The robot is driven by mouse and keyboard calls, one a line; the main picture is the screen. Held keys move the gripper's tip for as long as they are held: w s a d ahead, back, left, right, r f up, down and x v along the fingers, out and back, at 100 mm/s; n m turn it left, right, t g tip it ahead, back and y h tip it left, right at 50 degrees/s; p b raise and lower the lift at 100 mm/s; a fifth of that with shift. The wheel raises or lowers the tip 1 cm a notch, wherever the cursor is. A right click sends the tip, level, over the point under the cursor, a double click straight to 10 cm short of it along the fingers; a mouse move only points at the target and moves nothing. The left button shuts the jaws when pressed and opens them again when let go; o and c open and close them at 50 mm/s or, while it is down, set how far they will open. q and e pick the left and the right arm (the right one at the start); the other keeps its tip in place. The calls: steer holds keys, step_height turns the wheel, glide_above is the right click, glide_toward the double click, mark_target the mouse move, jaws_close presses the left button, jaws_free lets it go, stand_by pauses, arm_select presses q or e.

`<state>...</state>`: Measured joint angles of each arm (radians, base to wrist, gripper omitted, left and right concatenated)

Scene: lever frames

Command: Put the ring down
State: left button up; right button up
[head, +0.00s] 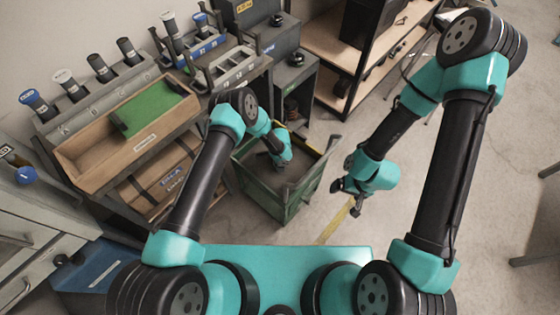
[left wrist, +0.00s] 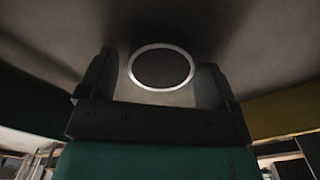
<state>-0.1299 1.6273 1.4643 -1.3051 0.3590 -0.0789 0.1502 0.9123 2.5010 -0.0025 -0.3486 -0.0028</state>
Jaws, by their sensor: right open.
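A thin pale ring (left wrist: 130,68) with a dark grey middle shows in the left wrist view, between the two fingers of my left gripper (left wrist: 157,75). The fingers stand apart on either side of it; I cannot tell whether they touch it. In the head view my left gripper (head: 280,162) reaches down into an open green bin (head: 270,206); the ring cannot be made out there. My right gripper (head: 345,187) is open and empty, over the floor to the right of the bin.
A wooden tray (head: 80,160) with a green panel (head: 160,105) stands on the bench at the left. Racks with several upright handles stand behind it. A wooden shelf unit (head: 325,85) is at the back. The floor (head: 440,185) at the right is mostly clear.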

arm_select(q)
steer(key=shift+r, duration=0.1)
step_height(320, 180, up, 12)
steer(key=shift+r, duration=0.1)
stand_by(0.7)
stand_by(0.6)
steer(key=s+a+r+n+h, duration=0.1)
steer(key=s+a+r+n, duration=0.3)
steer(key=s+a+n, duration=0.2)
steer(key=s+a+r+n+h, duration=0.1)
steer(key=s+a+r+n, duration=0.3)
steer(key=s, duration=0.7)
steer(key=s+a+r+n+h, duration=0.1)
steer(key=s+a+r+n, duration=0.3)
steer(key=s+a+n, duration=0.4)
steer(key=shift+s+a+r+n+t+h, duration=0.15)
steer(key=shift+a+n+t+h, duration=0.1)
steer(key=shift+a, duration=0.7)
steer(key=shift+s+a+r+n+t+h, duration=0.15)
steer(key=shift+a+n, duration=0.1)
steer(key=shift+a, duration=0.7)
steer(key=shift+a+f, duration=0.1)
